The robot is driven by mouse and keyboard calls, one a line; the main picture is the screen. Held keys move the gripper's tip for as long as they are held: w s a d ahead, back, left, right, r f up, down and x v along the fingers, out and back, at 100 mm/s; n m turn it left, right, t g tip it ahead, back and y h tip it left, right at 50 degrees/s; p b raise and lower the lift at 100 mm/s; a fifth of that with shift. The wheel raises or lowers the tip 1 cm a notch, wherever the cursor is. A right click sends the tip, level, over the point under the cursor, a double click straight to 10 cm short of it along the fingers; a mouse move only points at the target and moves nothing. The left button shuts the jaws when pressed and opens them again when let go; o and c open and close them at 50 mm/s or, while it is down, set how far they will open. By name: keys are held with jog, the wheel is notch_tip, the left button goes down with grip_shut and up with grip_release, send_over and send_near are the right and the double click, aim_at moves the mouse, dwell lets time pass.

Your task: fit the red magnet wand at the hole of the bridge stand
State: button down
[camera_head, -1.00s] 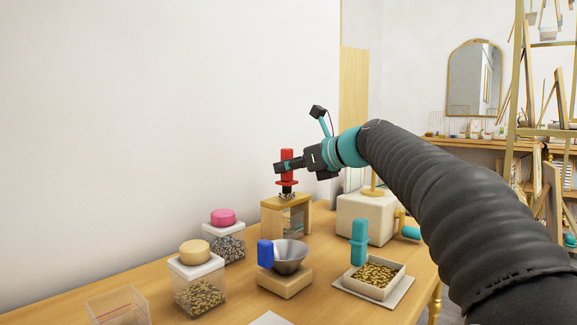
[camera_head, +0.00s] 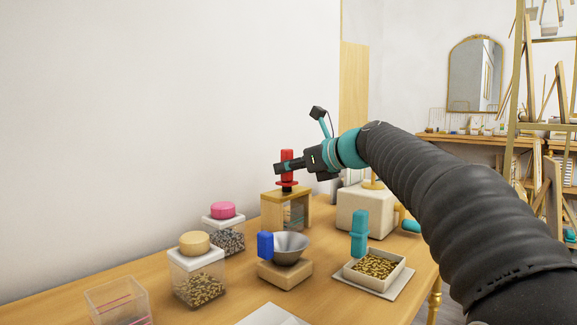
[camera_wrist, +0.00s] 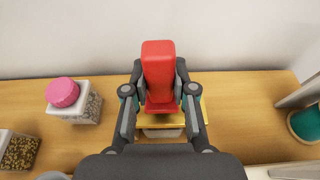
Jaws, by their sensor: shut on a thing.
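The red magnet wand (camera_head: 287,160) is upright in my gripper (camera_head: 285,166), whose fingers are shut on its red handle. The wand has a wide red flange, with a short dark part just below it. That dark part is at the top of the wooden bridge stand (camera_head: 271,209); I cannot tell how deep it sits in the hole, which is hidden. In the wrist view the red handle (camera_wrist: 158,65) stands between the two fingers (camera_wrist: 160,95), over the stand's yellowish top (camera_wrist: 176,124).
A metal bowl (camera_head: 291,248) with a blue handle is in front. A tray of gold bits (camera_head: 376,269) with a teal wand is at right. A pale block (camera_head: 365,213) stands behind.

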jog(key=shift+f, duration=0.65)
jog(key=c, duration=0.9)
grip_release()
jog(key=shift+o, duration=0.2)
jog(key=v, duration=1.2)
jog(key=shift+s+r, duration=0.1)
